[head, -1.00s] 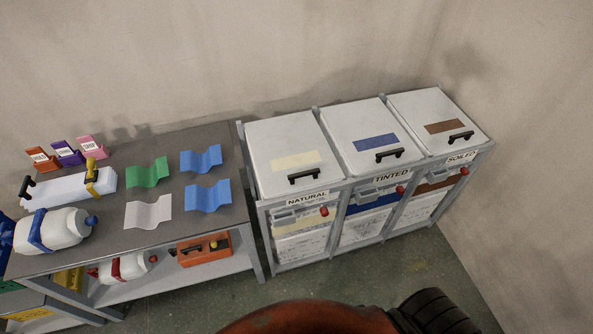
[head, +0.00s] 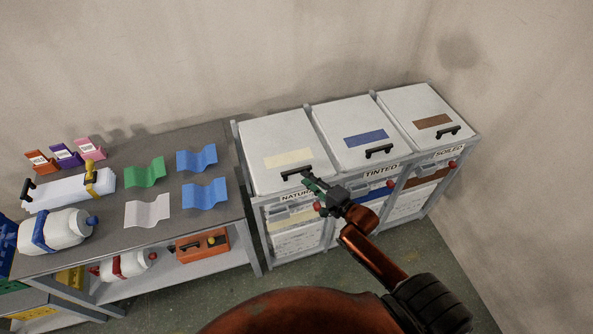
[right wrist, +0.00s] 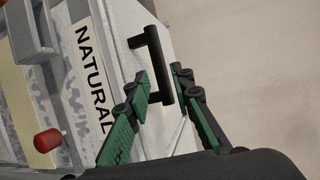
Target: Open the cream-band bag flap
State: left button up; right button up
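The cream-band bag flap (head: 272,135) is the white lid with a cream patch on the left one of three bags, above the NATURAL label. It lies shut. Its black bar handle (head: 292,174) is near the front edge. My right gripper (head: 308,179) is at the right end of this handle. In the right wrist view, its green-padded fingers (right wrist: 161,74) are open. The handle (right wrist: 152,62) appears between the fingertips, with gaps showing; I cannot tell whether they touch it. The NATURAL label (right wrist: 92,78) is beside it. My left gripper is not in view.
The blue-patch flap (head: 352,120) and brown-patch flap (head: 425,105) are shut to the right. A red knob (right wrist: 47,140) sticks out of the front. A grey table (head: 120,205) at left holds corrugated sheets and bottles. The space above the flaps is clear.

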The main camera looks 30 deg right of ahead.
aim_at(296, 171)
jog(key=x, duration=0.7)
jog(key=shift+f+b, duration=0.1)
jog(key=shift+b, duration=0.3)
grip_shut()
